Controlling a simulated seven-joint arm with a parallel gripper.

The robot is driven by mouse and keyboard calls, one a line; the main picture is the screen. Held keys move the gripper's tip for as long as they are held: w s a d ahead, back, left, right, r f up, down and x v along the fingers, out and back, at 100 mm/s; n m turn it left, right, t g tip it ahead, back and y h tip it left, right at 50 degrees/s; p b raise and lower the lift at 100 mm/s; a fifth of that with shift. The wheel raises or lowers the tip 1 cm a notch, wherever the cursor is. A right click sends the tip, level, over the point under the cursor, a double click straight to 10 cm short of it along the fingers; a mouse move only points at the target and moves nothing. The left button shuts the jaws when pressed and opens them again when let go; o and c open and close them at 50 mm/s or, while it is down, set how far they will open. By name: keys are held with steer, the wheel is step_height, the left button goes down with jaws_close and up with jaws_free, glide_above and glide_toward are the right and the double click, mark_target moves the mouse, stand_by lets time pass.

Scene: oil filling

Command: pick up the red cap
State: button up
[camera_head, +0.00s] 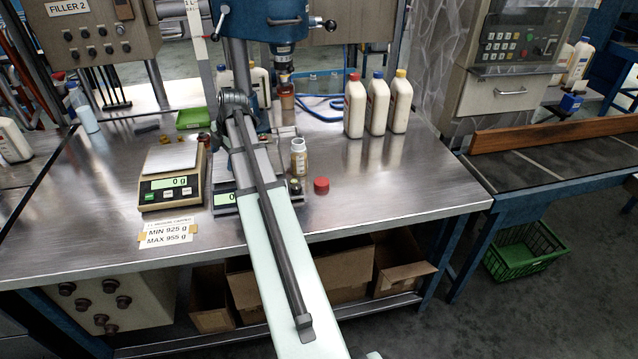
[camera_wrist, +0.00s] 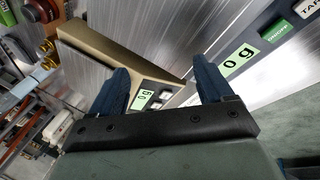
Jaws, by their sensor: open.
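The small red cap (camera_head: 321,185) lies on the steel table in the head view, just right of a small amber bottle (camera_head: 299,158) with a pale top. My arm reaches in from the bottom of the head view, and its far end lies left of the cap. The fingers are hard to make out there. In the wrist view my gripper (camera_wrist: 163,88) shows two dark blue fingers set wide apart with nothing held between them. A scale with a green display shows beyond the fingers. The cap is not visible in the wrist view.
A scale (camera_head: 170,180) stands left of my arm; a second scale (camera_head: 224,198) is partly hidden by it. Several white bottles (camera_head: 377,105) stand behind the cap. A filler head (camera_head: 262,20) hangs above. The table right of the cap is clear to its front edge.

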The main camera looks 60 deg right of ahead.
steer(key=shift+m+g+h, duration=0.3)
steer(key=shift+m+g, duration=0.3)
steer(key=shift+g, duration=0.3)
steer(key=s+d, duration=0.3)
steer(key=s+d+r, duration=0.1)
steer(key=s+d, duration=0.2)
steer(key=s, duration=0.1)
steer(key=s+d, duration=0.3)
steer(key=s, duration=0.1)
steer(key=shift+d+r, duration=0.15)
steer(key=shift+r, duration=0.1)
steer(key=s+d+r+m+g, duration=0.1)
steer(key=s+d, duration=0.2)
steer(key=s, duration=0.4)
steer(key=s+d+r+g, duration=0.1)
steer(key=s+d, duration=0.3)
steer(key=s, duration=0.2)
glide_above(321, 182)
steer(key=f, duration=0.8)
steer(key=shift+w+f, duration=0.25)
steer(key=shift+w, duration=0.05)
steer(key=shift+s+d+f, duration=0.1)
steer(key=shift+f, duration=1.25)
steer(key=shift+s+f, duration=0.1)
steer(key=shift+f, duration=1.2)
steer(key=shift+c, duration=0.4)
steer(key=c, duration=1)
steer(key=shift+r, duration=0.1)
